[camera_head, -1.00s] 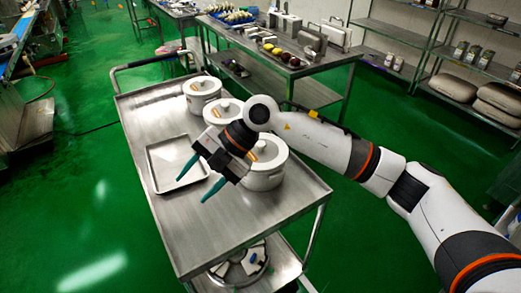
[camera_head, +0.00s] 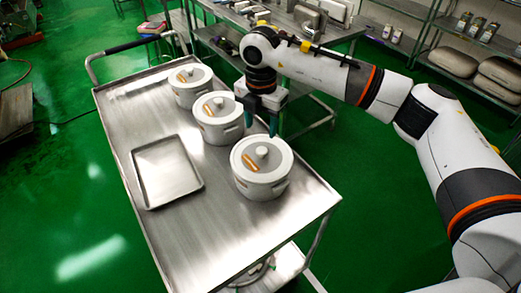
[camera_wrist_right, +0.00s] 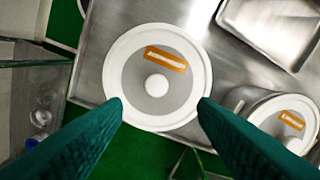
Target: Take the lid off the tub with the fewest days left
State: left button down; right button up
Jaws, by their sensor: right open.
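Three white lidded tubs stand in a row on the steel cart: a far tub (camera_head: 190,98), a middle tub (camera_head: 220,135) and a near tub (camera_head: 262,187). Each lid has a round knob and an orange label; the label writing is too small to read. My right gripper (camera_head: 261,122) is open and empty, pointing down, beside the middle tub and behind the near one. In the right wrist view the near tub's lid (camera_wrist_right: 157,55) shows beyond the open fingertips (camera_wrist_right: 160,102), its knob (camera_wrist_right: 157,85) between them. The middle tub (camera_wrist_right: 282,122) is to the right. My left gripper is out of view.
An empty shallow tray (camera_head: 166,171) lies left of the tubs on the cart (camera_head: 205,240). The cart's near end is clear.

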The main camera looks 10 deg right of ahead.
aim_at(262, 150)
jog(key=shift+s+f+p, duration=0.2)
jog(key=shift+f+p, duration=0.15)
jog(key=shift+f, duration=0.8)
jog(key=shift+w+f, duration=0.1)
jog(key=shift+f, duration=0.3)
jog(key=f, duration=0.1)
jog(key=f+p, duration=0.2)
jog(key=f, duration=0.1)
jog(key=shift+s, duration=0.25)
jog(key=shift+f+p, duration=0.3)
jog(key=shift+f, duration=0.4)
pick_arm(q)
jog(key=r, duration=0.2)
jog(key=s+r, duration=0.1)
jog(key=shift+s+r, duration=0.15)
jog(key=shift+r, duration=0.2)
pick_arm(e)
jog(key=c, duration=1)
